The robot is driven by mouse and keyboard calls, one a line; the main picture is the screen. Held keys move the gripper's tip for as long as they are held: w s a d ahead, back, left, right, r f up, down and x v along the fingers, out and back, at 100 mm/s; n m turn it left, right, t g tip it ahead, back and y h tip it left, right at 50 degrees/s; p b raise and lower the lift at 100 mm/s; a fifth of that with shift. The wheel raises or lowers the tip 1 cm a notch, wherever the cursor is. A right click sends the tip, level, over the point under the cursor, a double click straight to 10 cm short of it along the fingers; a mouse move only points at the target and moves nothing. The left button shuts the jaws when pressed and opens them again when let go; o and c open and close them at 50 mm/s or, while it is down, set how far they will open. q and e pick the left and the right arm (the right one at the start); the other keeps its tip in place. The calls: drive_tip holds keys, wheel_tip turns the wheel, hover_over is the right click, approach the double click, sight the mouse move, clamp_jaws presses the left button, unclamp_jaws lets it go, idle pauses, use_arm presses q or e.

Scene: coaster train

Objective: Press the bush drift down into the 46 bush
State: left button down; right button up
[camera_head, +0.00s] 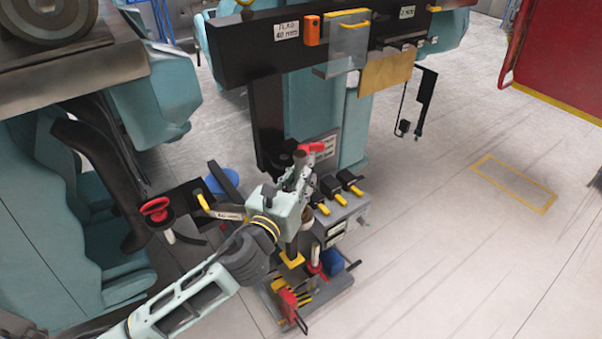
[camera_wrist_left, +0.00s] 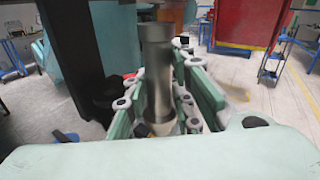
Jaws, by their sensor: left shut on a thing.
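The bush drift (camera_wrist_left: 157,75) is a plain grey metal cylinder. In the left wrist view it stands upright between the fingers of my left gripper (camera_wrist_left: 160,112), which is shut on it. In the head view my left gripper (camera_head: 302,182) is beside the teal column, above the small tool stand, and a grey end of the drift (camera_head: 298,160) shows at its fingers. I cannot make out the 46 bush for certain. A dark round part sits just left of the drift, close to the column. My right gripper is in neither view.
A grey box with black and yellow handles (camera_head: 342,190) stands close right of my left gripper. A tool tray (camera_head: 305,300) with red and yellow items is below. A dark beam (camera_head: 245,45) with labels crosses above. Open floor (camera_head: 440,250) lies to the right.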

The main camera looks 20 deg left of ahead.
use_arm(q)
wheel_tip(320, 180, down, 2)
drive_tip(key=shift+f+b, duration=0.15)
drive_tip(key=shift+b, duration=0.85)
drive_tip(key=shift+f+b, duration=0.5)
drive_tip(key=shift+f, duration=0.4)
drive_tip(key=shift+f, duration=0.15)
drive_tip(key=shift+p, duration=0.4)
idle(0.5)
idle(0.5)
drive_tip(key=shift+f+b, duration=0.9)
drive_tip(key=shift+f, duration=0.25)
idle(0.8)
